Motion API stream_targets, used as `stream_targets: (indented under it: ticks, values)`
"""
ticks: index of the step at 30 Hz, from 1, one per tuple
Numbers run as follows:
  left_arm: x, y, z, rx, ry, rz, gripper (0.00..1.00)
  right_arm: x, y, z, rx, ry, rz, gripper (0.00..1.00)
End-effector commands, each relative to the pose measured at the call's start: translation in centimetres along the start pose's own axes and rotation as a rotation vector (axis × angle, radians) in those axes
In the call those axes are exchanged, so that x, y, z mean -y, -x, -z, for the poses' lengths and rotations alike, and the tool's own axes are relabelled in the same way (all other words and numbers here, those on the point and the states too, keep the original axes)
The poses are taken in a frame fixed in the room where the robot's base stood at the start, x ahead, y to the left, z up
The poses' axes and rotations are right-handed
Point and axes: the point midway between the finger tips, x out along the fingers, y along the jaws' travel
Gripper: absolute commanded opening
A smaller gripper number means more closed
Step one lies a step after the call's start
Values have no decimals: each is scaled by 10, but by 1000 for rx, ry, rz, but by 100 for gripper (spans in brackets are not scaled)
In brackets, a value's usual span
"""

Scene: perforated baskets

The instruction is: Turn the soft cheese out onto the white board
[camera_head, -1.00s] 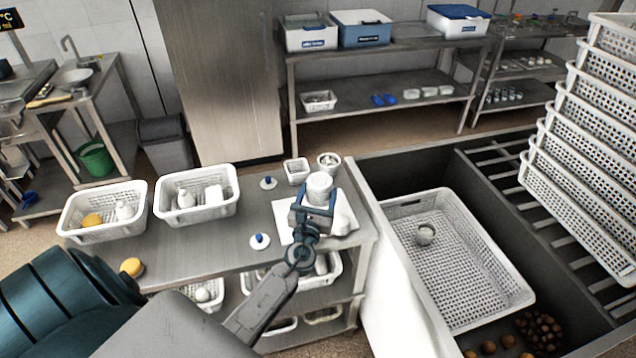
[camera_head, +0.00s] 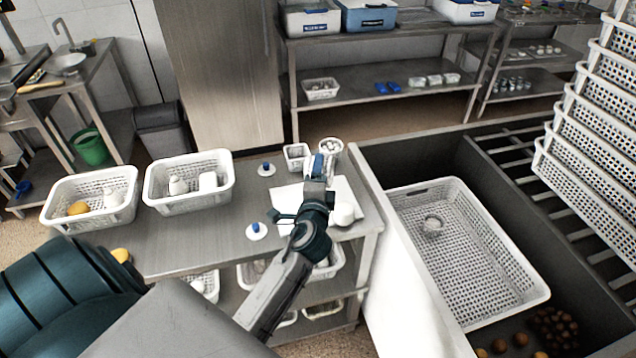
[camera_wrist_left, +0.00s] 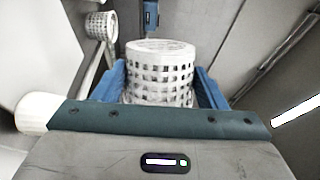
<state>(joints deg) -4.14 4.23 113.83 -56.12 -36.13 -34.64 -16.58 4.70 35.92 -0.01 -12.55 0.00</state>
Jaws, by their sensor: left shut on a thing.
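My left gripper (camera_head: 318,170) is over the white board (camera_head: 285,195) on the steel table. In the left wrist view its blue fingers (camera_wrist_left: 163,88) are shut on a white perforated basket (camera_wrist_left: 160,82), one on each side. The basket's flat pale end faces up in that view; I cannot tell whether this is cheese or the basket's base. In the head view the gripper and wrist hide the basket. A smooth white rounded lump (camera_head: 345,213) sits at the right part of the board, beside the wrist. My right gripper is not in view.
Two small white tubs (camera_head: 297,155) (camera_head: 331,149) stand behind the board. White discs with blue knobs (camera_head: 266,169) (camera_head: 256,231) lie left of it. Two larger baskets (camera_head: 92,198) (camera_head: 188,182) stand further left. A sunken bay with a large crate (camera_head: 470,250) is at right.

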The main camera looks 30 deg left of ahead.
Motion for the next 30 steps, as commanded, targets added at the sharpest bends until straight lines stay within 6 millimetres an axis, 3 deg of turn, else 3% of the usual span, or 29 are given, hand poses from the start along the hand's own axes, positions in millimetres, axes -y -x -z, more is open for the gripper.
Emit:
stream_targets:
  ticks: [4,11,12,21,30]
  values:
    - [12,0,0,-2,342,-44,37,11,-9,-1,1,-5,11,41]
    - [25,0,-1,-4,817,-114,37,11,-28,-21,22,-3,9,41]
    - [20,0,-1,-2,881,-127,37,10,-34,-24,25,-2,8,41]
    - [-7,0,-2,-2,1293,-187,37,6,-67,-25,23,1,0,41]
    - [-16,-1,-2,-1,1498,-216,37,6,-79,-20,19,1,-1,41]
